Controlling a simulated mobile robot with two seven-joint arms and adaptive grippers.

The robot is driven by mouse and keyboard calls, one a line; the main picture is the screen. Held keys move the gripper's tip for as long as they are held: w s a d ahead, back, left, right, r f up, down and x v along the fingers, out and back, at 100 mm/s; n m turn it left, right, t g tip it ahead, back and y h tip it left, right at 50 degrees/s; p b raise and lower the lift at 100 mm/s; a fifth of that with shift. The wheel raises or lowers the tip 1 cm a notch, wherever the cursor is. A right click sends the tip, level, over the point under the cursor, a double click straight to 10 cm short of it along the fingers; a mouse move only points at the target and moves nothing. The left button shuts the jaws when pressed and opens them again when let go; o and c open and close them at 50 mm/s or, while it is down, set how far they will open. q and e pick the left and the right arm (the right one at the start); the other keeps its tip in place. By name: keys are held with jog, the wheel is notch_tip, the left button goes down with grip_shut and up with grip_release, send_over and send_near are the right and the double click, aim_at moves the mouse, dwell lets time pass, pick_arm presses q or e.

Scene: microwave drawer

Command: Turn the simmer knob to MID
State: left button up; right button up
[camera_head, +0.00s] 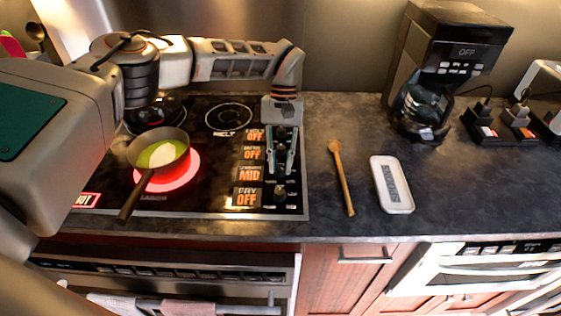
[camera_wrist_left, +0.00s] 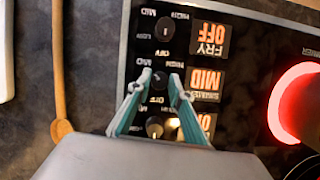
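The simmer knob (camera_wrist_left: 159,82) is a small dark knob on the black stove panel. The label beside it reads MID (camera_head: 249,174), and it shows upside down in the left wrist view (camera_wrist_left: 207,79). My left gripper (camera_head: 281,168) points down over the knob column. In the left wrist view its pale green fingers (camera_wrist_left: 160,77) are spread, one tip on each side of the simmer knob, with small gaps visible. My right gripper is in neither view.
The fry knob (camera_wrist_left: 165,32) sits beside it, its label reading OFF. A pan (camera_head: 158,153) with green contents stands on a glowing red burner (camera_head: 190,176). A wooden spoon (camera_head: 343,180) and a white tray (camera_head: 407,206) lie on the counter. A coffee maker (camera_head: 460,48) stands behind.

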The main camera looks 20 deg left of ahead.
aim_at(281, 165)
pick_arm(q)
jog(key=o, duration=0.3)
jog(key=shift+o, duration=0.2)
notch_tip(281, 165, up, 10)
dwell(0.4)
dwell(0.3)
